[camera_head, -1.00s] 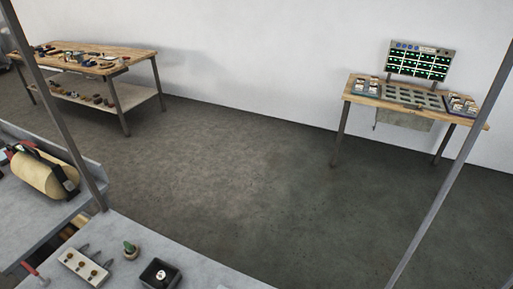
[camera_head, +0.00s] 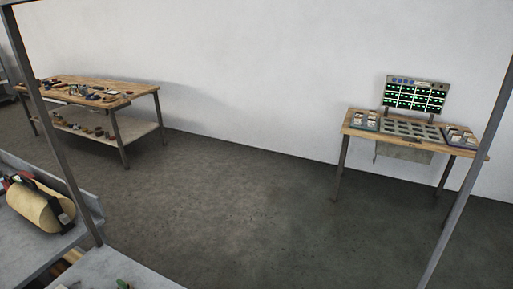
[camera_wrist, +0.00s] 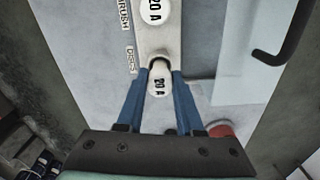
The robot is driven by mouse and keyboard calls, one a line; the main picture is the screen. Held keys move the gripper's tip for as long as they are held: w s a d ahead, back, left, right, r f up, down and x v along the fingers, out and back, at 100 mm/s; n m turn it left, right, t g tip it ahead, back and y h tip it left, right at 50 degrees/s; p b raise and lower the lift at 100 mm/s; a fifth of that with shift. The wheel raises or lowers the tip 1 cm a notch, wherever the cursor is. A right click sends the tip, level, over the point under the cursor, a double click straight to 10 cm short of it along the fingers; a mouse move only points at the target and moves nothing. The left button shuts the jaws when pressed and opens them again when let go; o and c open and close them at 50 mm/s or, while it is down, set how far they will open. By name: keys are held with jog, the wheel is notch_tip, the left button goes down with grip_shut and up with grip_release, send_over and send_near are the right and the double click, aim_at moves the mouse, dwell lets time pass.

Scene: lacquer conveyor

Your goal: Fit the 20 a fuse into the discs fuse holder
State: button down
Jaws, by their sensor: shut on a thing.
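In the wrist view my gripper (camera_wrist: 161,76) has its two blue fingers shut on the white 20 A fuse (camera_wrist: 159,86), whose lettering faces the camera. The far end of this fuse is at the dark round opening of the discs fuse holder (camera_wrist: 158,62), beside the DISCS label (camera_wrist: 132,60). I cannot tell whether it is inside the opening or just in front of it. Another white 20 A fuse (camera_wrist: 155,11) sits by the BRUSH label (camera_wrist: 124,13) on the same pale block. My gripper does not show in the head view.
A black bar handle (camera_wrist: 285,45) and a red round part (camera_wrist: 221,131) lie right of the block. In the head view, a tan cylinder (camera_head: 40,205) is at left, a cluttered wooden table (camera_head: 140,91) behind, and a panel table (camera_head: 352,130) at right. The floor between is clear.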

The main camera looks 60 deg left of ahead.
jog(key=shift+f+b, duration=0.75)
jog(key=shift+f, duration=0.35)
jog(key=shift+c, duration=2.3)
grip_release()
jog(key=shift+r, duration=0.15)
notch_tip(320, 180, up, 13)
jog(key=b, duration=0.1)
